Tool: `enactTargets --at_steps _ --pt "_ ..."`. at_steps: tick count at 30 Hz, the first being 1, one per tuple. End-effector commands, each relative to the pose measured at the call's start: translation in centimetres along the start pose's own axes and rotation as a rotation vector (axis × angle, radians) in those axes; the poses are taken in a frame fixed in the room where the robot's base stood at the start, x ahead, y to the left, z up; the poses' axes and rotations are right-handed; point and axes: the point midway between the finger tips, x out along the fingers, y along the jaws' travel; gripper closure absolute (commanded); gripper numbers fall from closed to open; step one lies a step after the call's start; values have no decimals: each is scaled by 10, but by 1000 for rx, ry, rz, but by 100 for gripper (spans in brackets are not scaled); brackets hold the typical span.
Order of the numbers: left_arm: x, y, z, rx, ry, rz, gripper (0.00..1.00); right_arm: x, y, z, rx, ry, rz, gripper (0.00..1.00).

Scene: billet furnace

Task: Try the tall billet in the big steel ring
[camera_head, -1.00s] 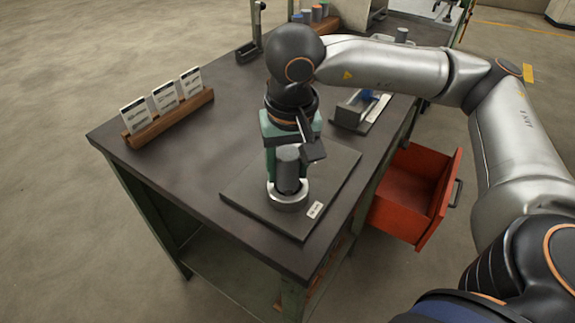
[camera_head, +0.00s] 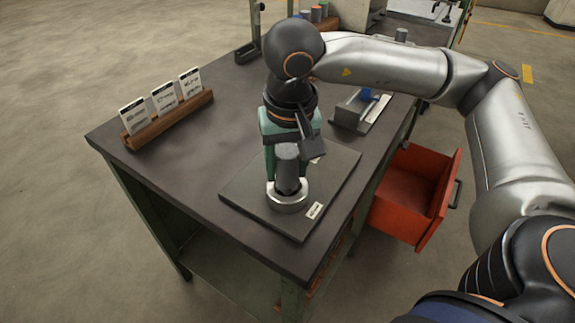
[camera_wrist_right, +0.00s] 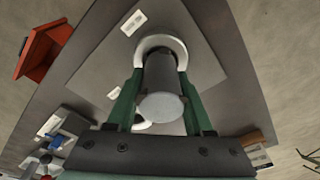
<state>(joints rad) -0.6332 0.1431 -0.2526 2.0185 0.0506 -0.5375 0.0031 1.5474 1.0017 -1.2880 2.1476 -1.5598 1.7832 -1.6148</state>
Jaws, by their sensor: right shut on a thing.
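The tall billet (camera_head: 287,172), a dark grey cylinder, stands upright at the big steel ring (camera_head: 288,203). The ring is bright and lies on a flat dark plate (camera_head: 252,197). The billet's lower end is inside the ring's outline; I cannot tell how deep it sits. My right gripper (camera_head: 286,160) points down over the plate with its green fingers shut on the billet. In the right wrist view the billet (camera_wrist_right: 161,90) is between the fingers, and the ring (camera_wrist_right: 152,42) shows around its far end. My left gripper is out of view.
A wooden rack with white cards (camera_head: 170,117) stands at the table's left. A grey holder with a blue piece (camera_head: 358,110) lies right of the plate. A red drawer (camera_head: 415,195) hangs open at the right side. The table's left middle is clear.

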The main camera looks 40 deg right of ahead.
Motion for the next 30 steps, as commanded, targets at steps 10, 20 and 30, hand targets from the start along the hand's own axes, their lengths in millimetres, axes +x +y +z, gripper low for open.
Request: enactTargets --at_steps 10,20,30 --pt "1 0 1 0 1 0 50 -1 -1 -1 1 3 -2 100" --pt "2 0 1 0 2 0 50 0 -1 -1 1 3 -2 100" --pt "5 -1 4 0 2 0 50 4 -1 0 1 3 -2 100"
